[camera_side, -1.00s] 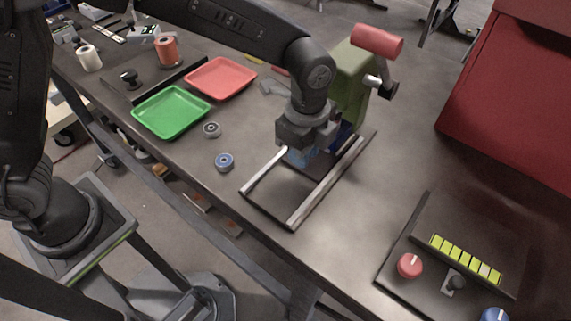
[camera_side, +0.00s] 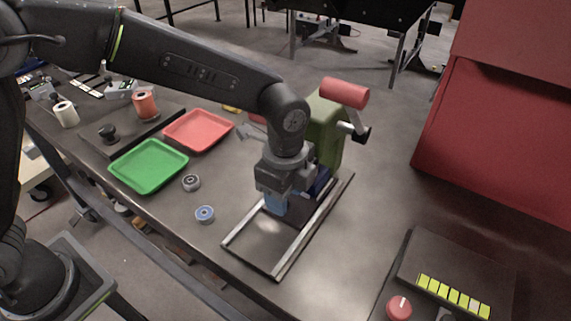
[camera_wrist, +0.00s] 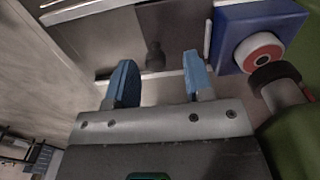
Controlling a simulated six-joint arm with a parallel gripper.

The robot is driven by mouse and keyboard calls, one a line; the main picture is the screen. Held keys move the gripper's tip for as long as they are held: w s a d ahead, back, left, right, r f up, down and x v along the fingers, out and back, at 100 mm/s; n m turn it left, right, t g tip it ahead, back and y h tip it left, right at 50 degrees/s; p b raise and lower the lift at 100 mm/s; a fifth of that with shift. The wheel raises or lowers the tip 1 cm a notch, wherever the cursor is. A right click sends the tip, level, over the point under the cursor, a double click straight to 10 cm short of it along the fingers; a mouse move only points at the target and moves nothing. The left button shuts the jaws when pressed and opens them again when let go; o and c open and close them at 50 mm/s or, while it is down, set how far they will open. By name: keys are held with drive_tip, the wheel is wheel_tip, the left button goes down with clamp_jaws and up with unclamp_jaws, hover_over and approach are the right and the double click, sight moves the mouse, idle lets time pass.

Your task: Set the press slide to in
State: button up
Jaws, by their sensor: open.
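The green press (camera_side: 326,130) with its red cylinder handle (camera_side: 344,92) stands behind two pale slide rails (camera_side: 312,228). Between the rails, a dark slide plate carries a blue block (camera_side: 319,183), partly hidden by my gripper. In the wrist view the blue block (camera_wrist: 228,25) bears a white and red ring (camera_wrist: 260,52), beneath the press's dark ram. A small dark knob (camera_wrist: 155,56) on the slide shows beyond and between my fingertips. My gripper (camera_wrist: 160,78) is open with blue fingers, one either side of that knob in the picture. I cannot tell its distance from the knob.
A green tray (camera_side: 148,180) and a red tray (camera_side: 198,143) lie to the left. Two small bearings (camera_side: 204,214) (camera_side: 191,182) lie between trays and rails. A panel with a red knob (camera_side: 399,307) is at the lower right. The bench between rails and panel is clear.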

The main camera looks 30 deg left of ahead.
wheel_tip(320, 180, up, 13)
idle(0.3)
drive_tip(key=shift+f, duration=0.1)
drive_tip(key=s+a+r+n+t, duration=0.2)
drive_tip(key=s+a+n, duration=0.25)
drive_tip(key=a, duration=0.25)
drive_tip(key=s+a+r+n+t, duration=0.1)
drive_tip(key=s+a+r+n, duration=0.15)
drive_tip(key=a+n, duration=0.4)
drive_tip(key=s+a+f+n+t, duration=0.2)
drive_tip(key=s+a+f+n, duration=0.3)
drive_tip(key=s+a+n, duration=0.2)
drive_tip(key=shift+s+a+t, duration=0.3)
drive_tip(key=shift+s+a, duration=0.55)
drive_tip(key=shift+s, duration=0.3)
